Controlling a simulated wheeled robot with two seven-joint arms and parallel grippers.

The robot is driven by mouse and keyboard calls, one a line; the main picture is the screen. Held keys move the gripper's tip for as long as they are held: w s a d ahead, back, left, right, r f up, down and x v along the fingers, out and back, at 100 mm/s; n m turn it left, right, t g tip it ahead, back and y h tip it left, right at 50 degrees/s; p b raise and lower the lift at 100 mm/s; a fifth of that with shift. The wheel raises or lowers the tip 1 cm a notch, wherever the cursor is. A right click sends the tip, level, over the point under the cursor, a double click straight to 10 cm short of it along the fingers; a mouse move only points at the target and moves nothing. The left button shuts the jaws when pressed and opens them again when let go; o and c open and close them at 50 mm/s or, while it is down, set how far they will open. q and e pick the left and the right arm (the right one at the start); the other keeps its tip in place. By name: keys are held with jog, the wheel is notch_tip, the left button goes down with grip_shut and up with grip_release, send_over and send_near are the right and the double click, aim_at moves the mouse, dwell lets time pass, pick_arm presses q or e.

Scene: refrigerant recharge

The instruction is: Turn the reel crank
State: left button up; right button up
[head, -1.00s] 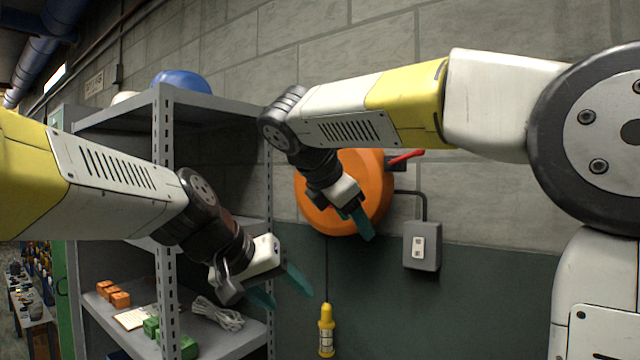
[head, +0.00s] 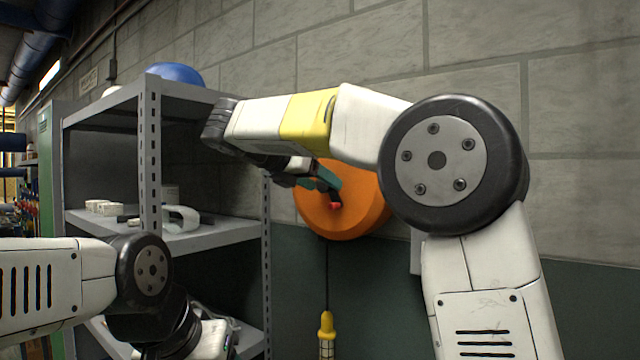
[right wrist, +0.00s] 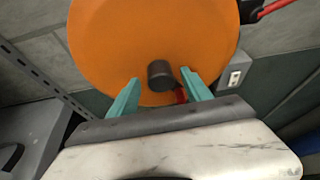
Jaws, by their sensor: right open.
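The orange reel (head: 352,212) is mounted on the wall and fills the top of the right wrist view (right wrist: 150,30). Its crank shows there as a dark round knob (right wrist: 160,73) with a bit of red arm (right wrist: 181,96) behind a finger. In the head view a red part (head: 335,205) shows at the reel's face. My right gripper (head: 327,183) is open at the reel, its teal fingers (right wrist: 162,80) on either side of the knob; contact cannot be told. My left gripper (head: 212,342) is low at the bottom edge, its fingers out of sight.
A grey metal shelf (head: 150,165) stands left of the reel, with a blue helmet (head: 178,73) on top. A yellow lamp (head: 326,330) hangs below the reel. A red lever (right wrist: 275,8) and a grey switch box (right wrist: 233,77) are beside the reel.

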jog(key=shift+w+d, duration=0.1)
grip_shut()
dwell(0.4)
